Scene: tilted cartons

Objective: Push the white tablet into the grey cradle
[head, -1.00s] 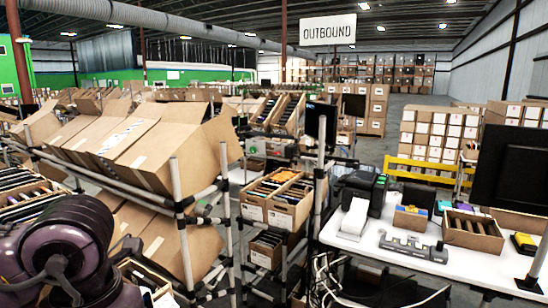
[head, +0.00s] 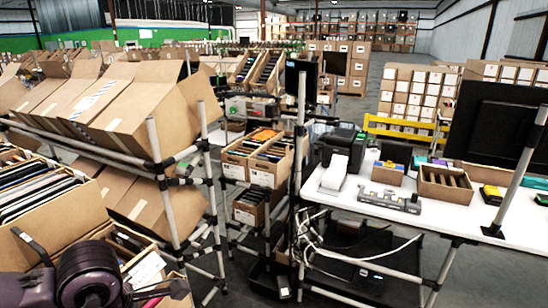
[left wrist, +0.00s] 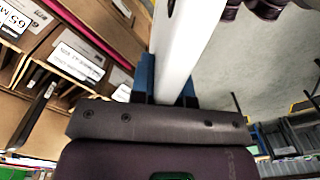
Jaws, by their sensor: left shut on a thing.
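The white tablet (left wrist: 185,40) shows in the left wrist view as a long white slab seen nearly edge-on. My left gripper (left wrist: 167,92) is shut on its near end with blue-padded fingers. A low grey device, apparently the grey cradle (head: 390,201), lies on the white table at the right, well away from my left arm. My right gripper is not in view.
The white table (head: 330,200) also carries a black printer (head: 340,146), a cardboard tray (head: 445,185) and a dark monitor (head: 497,125). A pipe rack with tilted cartons (head: 137,110) stands at the left. Cables hang below the table's left end.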

